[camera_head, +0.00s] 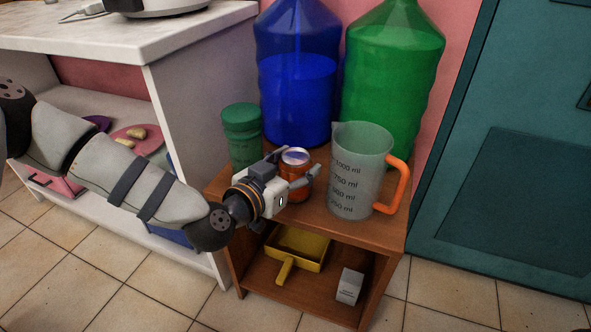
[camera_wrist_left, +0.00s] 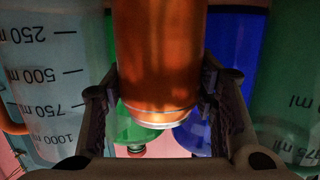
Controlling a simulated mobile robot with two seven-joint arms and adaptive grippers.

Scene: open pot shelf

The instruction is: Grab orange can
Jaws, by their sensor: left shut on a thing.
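The orange can (camera_head: 295,188) stands upright on top of a small wooden shelf (camera_head: 391,236). Its pale top shows in the head view. My left gripper (camera_head: 298,176) reaches in from the left and is shut on the can, with its fingers on either side. In the left wrist view the can (camera_wrist_left: 158,60) fills the middle and appears upside down. Both fingers of my left gripper (camera_wrist_left: 160,98) press on its sides. The gripper hides part of the can in the head view. My right gripper is not in view.
A measuring cup (camera_head: 357,165) with an orange handle stands just right of the can. A green jar (camera_head: 242,135) is behind left. Large blue (camera_head: 298,85) and green (camera_head: 392,85) bottles stand behind.

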